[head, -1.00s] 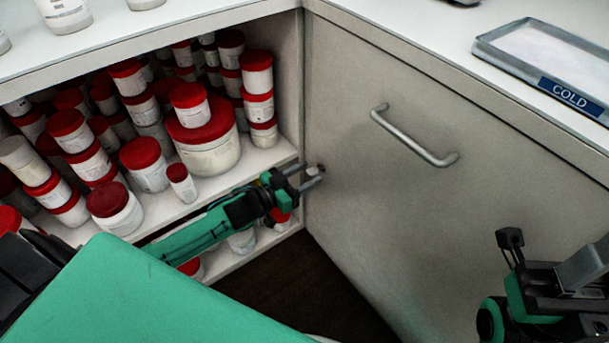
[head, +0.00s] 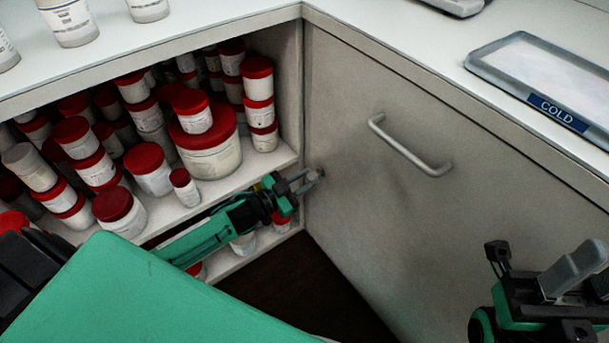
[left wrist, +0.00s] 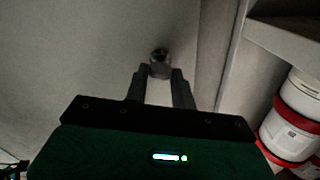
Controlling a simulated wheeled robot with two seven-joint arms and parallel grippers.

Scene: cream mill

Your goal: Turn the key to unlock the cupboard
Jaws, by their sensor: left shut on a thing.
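The cupboard door (head: 375,215) is a grey panel with a bar handle (head: 410,148), and it stands shut. The key (head: 318,173) is at the door's left edge, small and mostly hidden by my fingers. My left gripper (head: 308,181) reaches in from the left and is shut on the key. In the left wrist view the key's metal head (left wrist: 160,65) shows between the tips of the two dark fingers, against the door. How far the key is turned I cannot tell. My right gripper (head: 575,270) is at the lower right, away from the door's handle, its jaw gap unclear.
Open shelves (head: 250,165) full of red-lidded tubs lie left of the door, close beside my left arm. A tray marked COLD (head: 545,75) and several white tubs (head: 70,20) stand on the countertop. Dark floor shows below.

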